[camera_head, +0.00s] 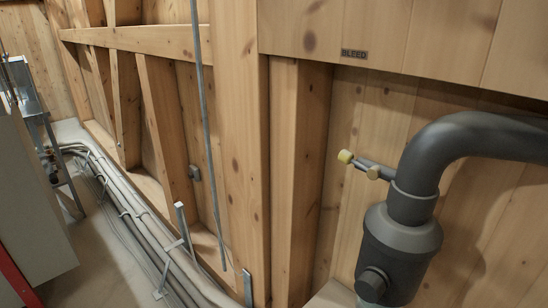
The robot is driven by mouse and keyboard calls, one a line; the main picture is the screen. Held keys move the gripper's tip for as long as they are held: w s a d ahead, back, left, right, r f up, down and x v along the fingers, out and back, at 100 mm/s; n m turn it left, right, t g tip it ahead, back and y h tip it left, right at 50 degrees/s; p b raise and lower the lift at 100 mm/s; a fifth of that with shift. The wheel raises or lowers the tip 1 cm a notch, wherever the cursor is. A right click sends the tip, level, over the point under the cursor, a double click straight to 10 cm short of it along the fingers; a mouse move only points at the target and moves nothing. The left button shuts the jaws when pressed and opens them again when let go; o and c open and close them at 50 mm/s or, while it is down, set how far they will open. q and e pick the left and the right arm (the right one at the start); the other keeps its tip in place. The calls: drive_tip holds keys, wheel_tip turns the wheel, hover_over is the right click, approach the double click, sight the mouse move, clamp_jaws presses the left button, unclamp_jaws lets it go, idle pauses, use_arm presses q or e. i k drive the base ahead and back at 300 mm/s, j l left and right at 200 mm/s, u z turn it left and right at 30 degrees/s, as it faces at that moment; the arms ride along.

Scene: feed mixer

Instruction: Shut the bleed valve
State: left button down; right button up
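A small dark label reading "BLEED" (354,54) is on the wooden board above the handle. The pipe bends off to the right and runs down into a thicker dark grey body (401,246). Neither of my grippers is in view.
A wooden post (298,180) and wall framing stand left of the valve. A thin vertical metal conduit (205,130) runs down the wall. Several grey pipes (135,220) run along the floor at the left, beside a pale cabinet (35,220). The space around the handle looks clear.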

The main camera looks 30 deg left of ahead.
sight(345, 156)
drive_tip(key=u, duration=0.4)
drive_tip(key=k+l+u, duration=0.1)
drive_tip(key=u, duration=0.35)
drive_tip(key=k+u, duration=0.15)
drive_tip(key=u, duration=0.25)
drive_tip(key=k+u, duration=0.15)
drive_tip(key=u, duration=0.3)
